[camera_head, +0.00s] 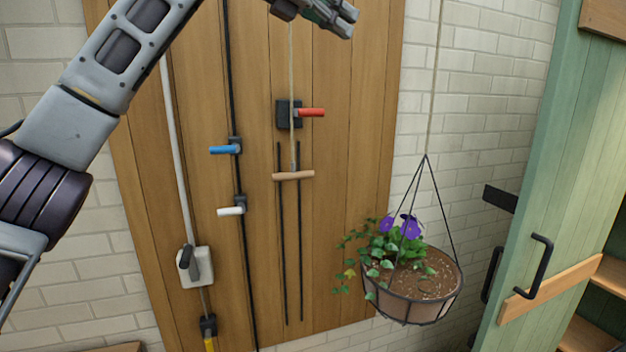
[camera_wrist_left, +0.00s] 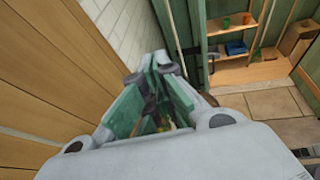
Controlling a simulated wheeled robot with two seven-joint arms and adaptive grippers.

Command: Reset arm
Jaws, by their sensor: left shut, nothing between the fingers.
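My left arm comes in from the left in the head view, and my left gripper (camera_head: 338,14) is at the top edge, in front of the wooden board. It is shut and empty. In the left wrist view the gripper's fingers (camera_wrist_left: 158,70) come together, with nothing seen between them. My right gripper is in neither view.
The wooden board (camera_head: 345,230) carries a red handle (camera_head: 311,113), a blue handle (camera_head: 223,150), a white handle (camera_head: 230,211) and a wooden crossbar (camera_head: 294,176) on a cord. A planter (camera_head: 405,307) with purple flowers hangs at right, beside the green door (camera_head: 540,200). Shelves (camera_wrist_left: 245,72) show beyond.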

